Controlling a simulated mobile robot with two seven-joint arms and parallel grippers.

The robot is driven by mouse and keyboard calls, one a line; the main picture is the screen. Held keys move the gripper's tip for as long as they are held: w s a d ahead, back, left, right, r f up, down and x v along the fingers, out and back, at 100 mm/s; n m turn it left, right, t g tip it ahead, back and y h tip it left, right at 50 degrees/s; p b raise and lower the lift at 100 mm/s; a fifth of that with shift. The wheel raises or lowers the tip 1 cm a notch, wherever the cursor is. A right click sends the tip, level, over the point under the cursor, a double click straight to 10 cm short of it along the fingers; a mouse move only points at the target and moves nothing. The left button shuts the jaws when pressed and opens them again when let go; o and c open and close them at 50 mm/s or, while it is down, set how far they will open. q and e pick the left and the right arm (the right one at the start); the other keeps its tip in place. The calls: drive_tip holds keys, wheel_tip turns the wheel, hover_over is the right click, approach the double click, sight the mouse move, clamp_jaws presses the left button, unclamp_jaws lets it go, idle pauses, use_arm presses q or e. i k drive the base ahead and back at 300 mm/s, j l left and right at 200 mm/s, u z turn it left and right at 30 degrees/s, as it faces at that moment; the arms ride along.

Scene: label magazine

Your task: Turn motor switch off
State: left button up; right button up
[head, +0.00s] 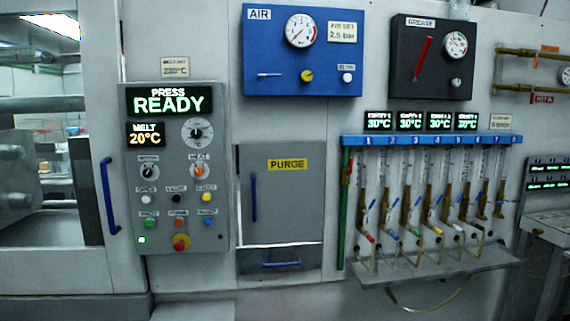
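The grey control panel (218,130) is on the left of the head view. Its display (172,102) reads PRESS READY, and a smaller display (145,134) reads MELT 20°C. A black rotary switch (148,172) sits at the panel's left under a small label that seems to read MOTOR. Its exact pointer position is too small to tell. An orange rotary switch (199,171) labelled HEAT is to its right. Neither of my grippers is in view, and nothing covers the panel.
Several buttons and a red emergency knob (181,242) sit below the switches, with a lit green lamp (142,240) at lower left. A blue door handle (109,196) stands out left of the panel. The PURGE door (290,200) is to the right. A blue-topped flow-tube rack (430,140) projects further right.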

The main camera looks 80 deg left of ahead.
sight(147, 173)
drive_tip(key=j+u, duration=0.15)
drive_tip(key=u, duration=3)
drive_tip(key=i+l+u, duration=0.25)
drive_tip(key=i, duration=0.2)
drive_tip(key=j, duration=0.1)
